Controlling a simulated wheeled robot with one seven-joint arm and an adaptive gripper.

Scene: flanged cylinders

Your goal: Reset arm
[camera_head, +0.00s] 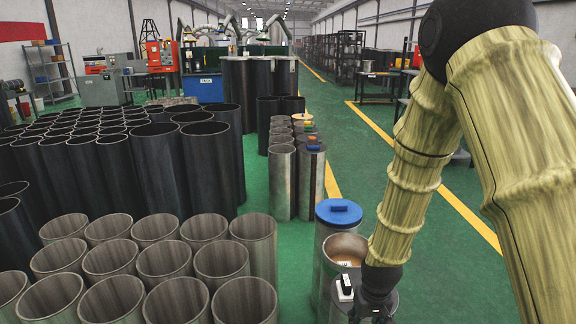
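My arm, in a yellowish ribbed sleeve, comes in from the upper right and bends down toward the bottom of the head view. My gripper (374,308) is dark and sits at the lower edge, partly cut off by the frame. It is over or beside a grey cylinder top that carries a small white and black item (346,287). I cannot tell whether the fingers touch anything. Just behind stand an open cylinder (345,247) with a brownish inside and a cylinder with a blue lid (339,212).
Open grey cylinders (165,262) fill the lower left, with dark tall cylinders (160,170) behind them. A row of metal cylinders (282,180), some with coloured tops, stands in the middle. Green floor (445,270) is clear to the right, crossed by yellow lines.

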